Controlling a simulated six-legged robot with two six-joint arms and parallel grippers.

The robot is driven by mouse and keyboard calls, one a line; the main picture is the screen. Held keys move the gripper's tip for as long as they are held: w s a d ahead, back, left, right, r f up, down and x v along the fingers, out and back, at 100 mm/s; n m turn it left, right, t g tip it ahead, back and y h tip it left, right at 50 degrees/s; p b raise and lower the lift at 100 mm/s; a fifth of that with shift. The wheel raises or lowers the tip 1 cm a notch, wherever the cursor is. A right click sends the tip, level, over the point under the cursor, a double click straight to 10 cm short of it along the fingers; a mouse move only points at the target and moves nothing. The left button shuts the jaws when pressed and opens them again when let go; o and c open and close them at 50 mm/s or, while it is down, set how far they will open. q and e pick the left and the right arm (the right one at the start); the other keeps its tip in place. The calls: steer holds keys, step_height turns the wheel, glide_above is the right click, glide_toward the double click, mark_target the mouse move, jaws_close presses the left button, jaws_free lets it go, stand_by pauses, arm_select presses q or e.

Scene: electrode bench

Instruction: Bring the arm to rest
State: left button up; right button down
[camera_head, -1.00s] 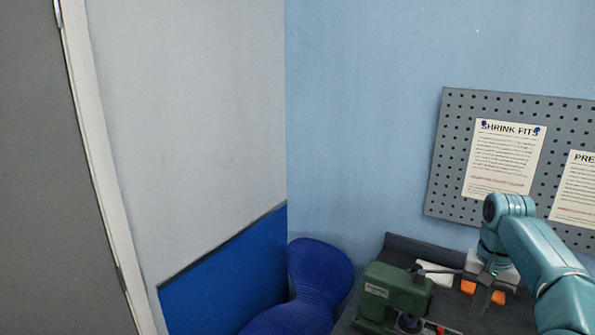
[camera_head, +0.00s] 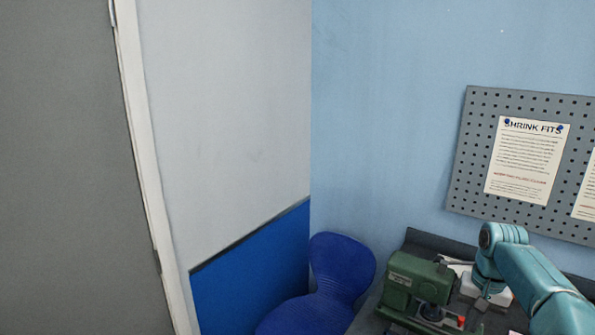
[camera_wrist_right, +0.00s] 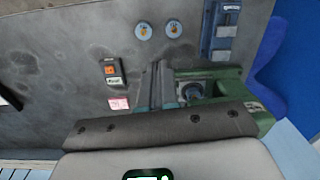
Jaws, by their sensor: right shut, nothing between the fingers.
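My right arm comes in from the right edge of the head view, over the bench. My left gripper is not in view.
The green machine (camera_head: 417,283) stands on the dark bench (camera_head: 440,248). A blue chair (camera_head: 340,268) is left of the bench. A pegboard (camera_head: 478,150) with notices hangs behind. Two round discs (camera_wrist_right: 158,29) and small labelled items lie on the bench in the wrist view.

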steer(key=s+a+f+n+y+b, duration=0.1)
steer(key=s+a+f, duration=0.1)
steer(key=a+f, duration=0.65)
steer(key=s+a+f+n+y+b, duration=0.15)
steer(key=a+f, duration=0.35)
steer(key=f, duration=0.6)
steer(key=s+a+f+n+b, duration=0.1)
steer(key=s+a+f, duration=0.1)
steer(key=a+f, duration=0.55)
steer(key=s+a+f, duration=0.3)
steer(key=s, duration=0.4)
steer(key=s+a+f+b, duration=0.1)
steer(key=s+a+f, duration=0.2)
steer(key=s, duration=0.4)
steer(key=s+a+f+n+y+b, duration=0.1)
steer(key=s+a+f, duration=0.2)
steer(key=s, duration=0.5)
steer(key=shift+w+f, duration=0.15)
steer(key=shift+s, duration=0.2)
